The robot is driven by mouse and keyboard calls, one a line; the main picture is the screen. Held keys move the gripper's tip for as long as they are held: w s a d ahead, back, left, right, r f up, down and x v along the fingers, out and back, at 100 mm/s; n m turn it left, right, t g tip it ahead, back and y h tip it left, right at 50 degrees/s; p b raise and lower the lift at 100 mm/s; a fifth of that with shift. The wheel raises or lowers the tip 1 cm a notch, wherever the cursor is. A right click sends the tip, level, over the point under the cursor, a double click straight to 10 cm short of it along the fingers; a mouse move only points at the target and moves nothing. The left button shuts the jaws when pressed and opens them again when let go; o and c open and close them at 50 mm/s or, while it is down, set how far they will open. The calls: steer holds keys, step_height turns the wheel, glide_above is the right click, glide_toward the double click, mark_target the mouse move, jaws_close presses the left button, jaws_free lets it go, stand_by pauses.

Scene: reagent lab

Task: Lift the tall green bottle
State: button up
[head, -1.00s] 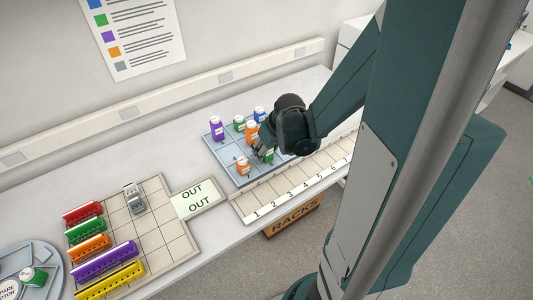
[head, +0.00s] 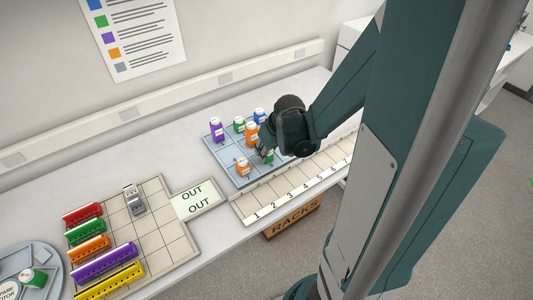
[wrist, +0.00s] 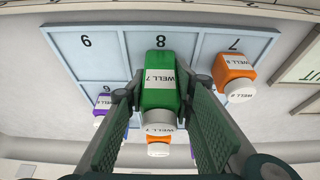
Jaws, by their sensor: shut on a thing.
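A green bottle (wrist: 157,72) with a white label reading "WELL 7" stands between the two fingers of my gripper (wrist: 161,94) in the wrist view, over the cell marked 8. The fingers are shut on its sides. In the head view my gripper (head: 268,152) hides most of this bottle; a bit of green (head: 269,157) shows under it, over the blue tray (head: 220,152). I cannot tell whether its base is clear of the tray. Another green bottle (head: 239,125) stands farther back on the tray.
Close by on the tray are an orange bottle (head: 243,167), a second orange bottle (head: 252,134), a purple bottle (head: 217,130) and a blue bottle (head: 259,115). A numbered strip (head: 290,200) runs along the front. Coloured racks (head: 104,261) and a round tray (head: 58,276) are at left.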

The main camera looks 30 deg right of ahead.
steer(key=shift+r, duration=0.1)
steer(key=shift+r+p, duration=0.8)
steer(key=shift+r, duration=4.15)
steer(key=shift+w+a, duration=0.1)
steer(key=shift+w, duration=0.05)
